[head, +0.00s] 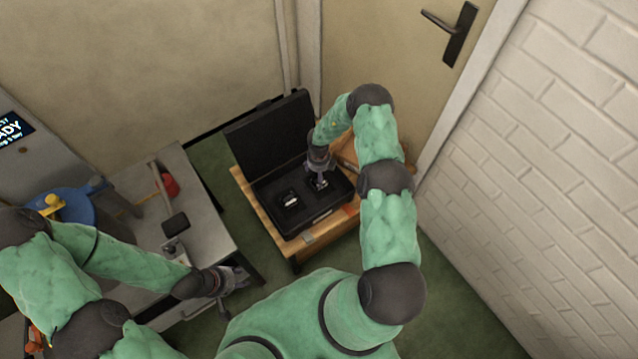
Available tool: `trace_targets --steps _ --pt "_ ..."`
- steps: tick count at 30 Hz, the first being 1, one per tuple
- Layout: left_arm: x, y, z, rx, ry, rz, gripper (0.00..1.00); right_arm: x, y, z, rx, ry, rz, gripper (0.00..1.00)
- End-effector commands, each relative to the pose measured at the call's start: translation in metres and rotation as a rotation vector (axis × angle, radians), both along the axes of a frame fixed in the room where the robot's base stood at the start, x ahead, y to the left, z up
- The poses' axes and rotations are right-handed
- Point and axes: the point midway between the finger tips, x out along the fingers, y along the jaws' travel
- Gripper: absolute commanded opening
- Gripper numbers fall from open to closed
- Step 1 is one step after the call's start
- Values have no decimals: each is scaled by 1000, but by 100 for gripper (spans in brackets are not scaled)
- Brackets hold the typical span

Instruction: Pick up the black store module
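An open black case (326,220) stands on a wooden table, its lid raised at the back left. A small black block with a pale mark (289,200) sits in the case's dark insert; it looks like the black store module, but I cannot be sure. My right gripper (319,184) points down into the case, just right of that block. Its fingers are small and dark, and I cannot tell whether they hold anything. My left gripper (242,279) is off to the lower left, near the grey bench's front edge, with its fingers apart and nothing visible between them.
The wooden table (245,190) stands near the door (400,45) and white brick wall (560,150). A grey bench (205,215) at left holds a hammer-like tool (174,222), a red object (170,185) and a blue item (75,203). Green floor lies between bench and table.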

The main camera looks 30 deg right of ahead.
Motion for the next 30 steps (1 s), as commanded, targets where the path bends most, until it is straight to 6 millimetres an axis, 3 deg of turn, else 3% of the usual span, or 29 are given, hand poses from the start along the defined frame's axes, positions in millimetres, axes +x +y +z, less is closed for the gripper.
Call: trace_targets --steps 3,9,18,26,30 --pt "0 0 -12 0 0 0 40 -1 1 -22 2 2 0 88" --pt "0 0 -21 0 0 0 40 -1 1 -44 1 1 -1 88" --pt "0 0 -20 0 0 0 40 -1 1 -46 1 0 0 88" --pt "0 0 -20 0 0 0 40 -1 1 -46 1 1 0 20" --pt "0 0 -20 0 0 0 40 -1 1 -46 1 1 0 20"
